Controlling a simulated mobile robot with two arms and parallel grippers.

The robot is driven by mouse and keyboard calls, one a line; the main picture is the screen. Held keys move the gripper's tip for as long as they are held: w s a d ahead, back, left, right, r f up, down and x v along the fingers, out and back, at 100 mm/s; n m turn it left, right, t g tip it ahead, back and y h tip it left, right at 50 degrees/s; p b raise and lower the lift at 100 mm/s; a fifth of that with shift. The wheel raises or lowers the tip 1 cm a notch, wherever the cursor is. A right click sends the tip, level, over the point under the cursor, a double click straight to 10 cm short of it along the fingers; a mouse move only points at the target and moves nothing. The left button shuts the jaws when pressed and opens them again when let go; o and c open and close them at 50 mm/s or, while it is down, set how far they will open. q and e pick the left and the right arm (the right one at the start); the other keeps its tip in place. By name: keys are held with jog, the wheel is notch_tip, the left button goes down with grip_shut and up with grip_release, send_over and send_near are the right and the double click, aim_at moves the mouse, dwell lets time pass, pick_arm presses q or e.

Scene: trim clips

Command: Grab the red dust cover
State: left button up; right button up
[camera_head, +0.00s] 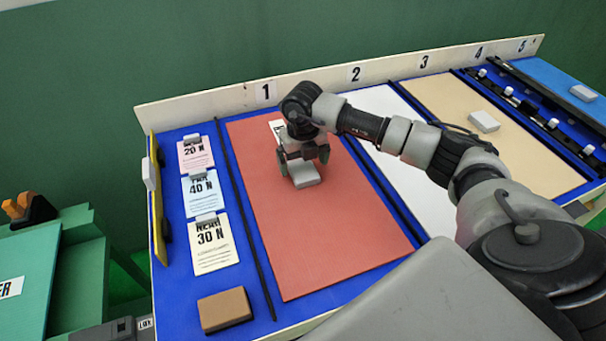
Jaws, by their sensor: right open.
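The red dust cover (320,235) is a flat red panel lying in the bay marked 1. A small white block (306,180) sits on its upper part, with a white label (277,128) partly hidden behind my gripper. My right gripper (303,158) points down over the white block, its fingers open on either side of the block's far end. I cannot tell whether the fingers touch it. My left gripper is not in view.
Left of the cover are several paper cards (208,215) with white clips and a brown block (224,309). To the right lie a white panel (405,165), a tan panel (505,150) and black rails (530,108) with white clips. A numbered back wall (200,108) borders the board.

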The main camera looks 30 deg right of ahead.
jog(key=shift+f, duration=1.15)
jog(key=c, duration=1.2)
jog(key=shift+r, duration=0.1)
